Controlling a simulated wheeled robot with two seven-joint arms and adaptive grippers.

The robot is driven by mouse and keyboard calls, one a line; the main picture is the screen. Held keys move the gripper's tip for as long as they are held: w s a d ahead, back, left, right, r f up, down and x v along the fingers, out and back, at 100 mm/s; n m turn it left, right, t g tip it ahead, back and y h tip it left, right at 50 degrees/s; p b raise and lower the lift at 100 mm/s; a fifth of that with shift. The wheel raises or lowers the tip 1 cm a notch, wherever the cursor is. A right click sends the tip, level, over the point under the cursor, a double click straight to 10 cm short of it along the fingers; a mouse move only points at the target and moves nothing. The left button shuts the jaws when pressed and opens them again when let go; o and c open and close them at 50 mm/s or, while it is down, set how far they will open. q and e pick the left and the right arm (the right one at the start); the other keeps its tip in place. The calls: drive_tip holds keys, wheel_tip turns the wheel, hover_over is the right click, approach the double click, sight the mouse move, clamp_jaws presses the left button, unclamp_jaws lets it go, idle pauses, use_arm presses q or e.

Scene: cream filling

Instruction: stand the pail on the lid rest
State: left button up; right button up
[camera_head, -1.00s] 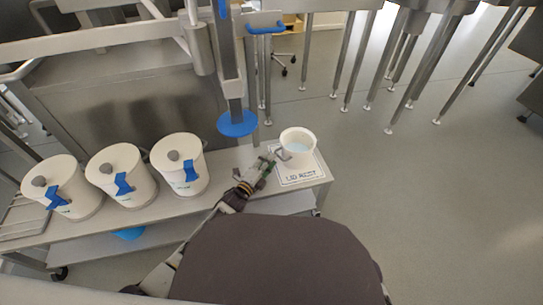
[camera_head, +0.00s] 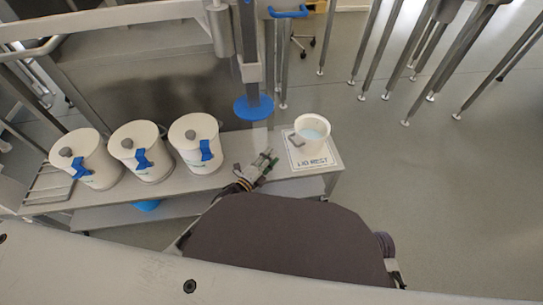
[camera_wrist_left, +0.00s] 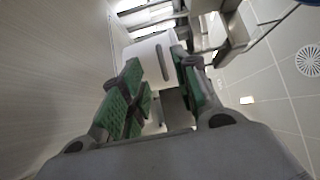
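The white pail (camera_head: 318,145) stands upright on the lid rest (camera_head: 327,162), a white bordered mat marked "LID REST" at the right end of the bench. Pale blue shows inside the pail, and its handle (camera_head: 295,139) points left toward my left gripper. My left gripper (camera_head: 270,158) is left of the mat, apart from the pail, with its fingers spread and nothing between them. In the left wrist view its green-padded fingers (camera_wrist_left: 163,92) are open, with the white pail (camera_wrist_left: 146,50) beyond the tips. My right gripper is not in view.
Three white lidded canisters (camera_head: 86,160) with blue clips stand in a row on the bench (camera_head: 238,150), left of my gripper. A vertical post with a blue disc (camera_head: 254,108) stands behind it. A wire rack (camera_head: 48,186) is at the far left. Open floor lies right of the bench.

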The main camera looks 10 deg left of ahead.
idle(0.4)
use_arm(q)
drive_tip(key=n, duration=0.1)
drive_tip(key=n+y, duration=0.1)
drive_tip(key=s+f+n, duration=0.1)
drive_tip(key=shift+s+a+y, duration=0.1)
drive_tip(key=shift+a+y, duration=0.15)
drive_tip(key=shift+y, duration=0.15)
drive_tip(key=s+n+g, duration=0.1)
drive_tip(key=n, duration=0.1)
drive_tip(key=s+a+f+n+g+y, duration=0.1)
drive_tip(key=s+n, duration=0.1)
drive_tip(key=s+f+n+g+y, duration=0.1)
drive_tip(key=n, duration=0.1)
drive_tip(key=shift+s+a+n, duration=0.35)
drive_tip(key=shift+n, duration=0.05)
drive_tip(key=s+a+r+n+g+y, duration=0.1)
drive_tip(key=s+n+g, duration=0.7)
drive_tip(key=s, duration=1)
drive_tip(key=shift+s+a+n+y, duration=0.45)
drive_tip(key=shift+a+n, duration=0.7)
drive_tip(key=shift+n, duration=0.65)
drive_tip(key=shift+w, duration=0.1)
